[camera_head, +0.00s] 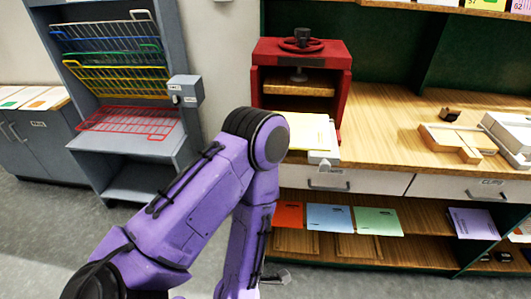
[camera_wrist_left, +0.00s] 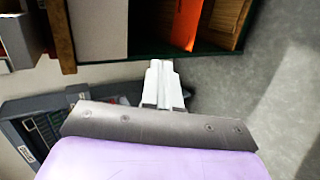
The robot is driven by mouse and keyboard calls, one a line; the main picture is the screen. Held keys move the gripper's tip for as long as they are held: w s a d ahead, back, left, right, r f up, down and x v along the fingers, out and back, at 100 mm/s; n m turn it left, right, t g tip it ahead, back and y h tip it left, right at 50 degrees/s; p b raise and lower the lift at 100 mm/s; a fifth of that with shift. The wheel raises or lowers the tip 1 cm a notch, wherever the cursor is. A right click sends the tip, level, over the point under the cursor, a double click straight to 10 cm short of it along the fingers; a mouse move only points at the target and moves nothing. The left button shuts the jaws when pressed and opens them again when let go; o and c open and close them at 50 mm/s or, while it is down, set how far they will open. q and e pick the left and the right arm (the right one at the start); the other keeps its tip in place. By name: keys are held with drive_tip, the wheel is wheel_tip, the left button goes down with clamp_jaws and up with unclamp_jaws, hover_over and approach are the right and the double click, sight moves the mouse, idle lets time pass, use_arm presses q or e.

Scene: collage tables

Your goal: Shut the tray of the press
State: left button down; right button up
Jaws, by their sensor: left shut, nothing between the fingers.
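My left arm's elbow hides the tray's left part. My left gripper (camera_head: 281,277) is low in front of the shelves, mostly hidden behind my forearm and well below the tray. In the left wrist view the white fingers (camera_wrist_left: 160,72) are together and empty, pointing towards the shelving. My right gripper is out of view.
A grey rack (camera_head: 115,75) with coloured wire shelves stands left of the press. White drawers (camera_head: 375,183) are under the counter, above an open shelf with coloured folders (camera_head: 329,218). Wooden pieces (camera_head: 455,140) lie on the counter at right. Grey floor is free in front.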

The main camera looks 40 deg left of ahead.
use_arm(q)
drive_tip(key=w+r+n+t+y+p, duration=0.1)
drive_tip(key=w+r+n+t+y, duration=0.1)
drive_tip(key=r+n, duration=0.7)
drive_tip(key=w+r+n+t+y+p, duration=0.1)
drive_tip(key=w+r+n+t+y, duration=0.15)
drive_tip(key=r+n, duration=0.7)
drive_tip(key=w+a+f+n+b, duration=0.1)
drive_tip(key=w+a, duration=0.6)
drive_tip(key=w, duration=0.4)
drive_tip(key=shift+f, duration=0.4)
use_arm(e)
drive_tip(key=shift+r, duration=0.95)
use_arm(q)
drive_tip(key=shift+a+g+y, duration=0.1)
drive_tip(key=shift+g+y, duration=0.15)
drive_tip(key=shift+g, duration=0.1)
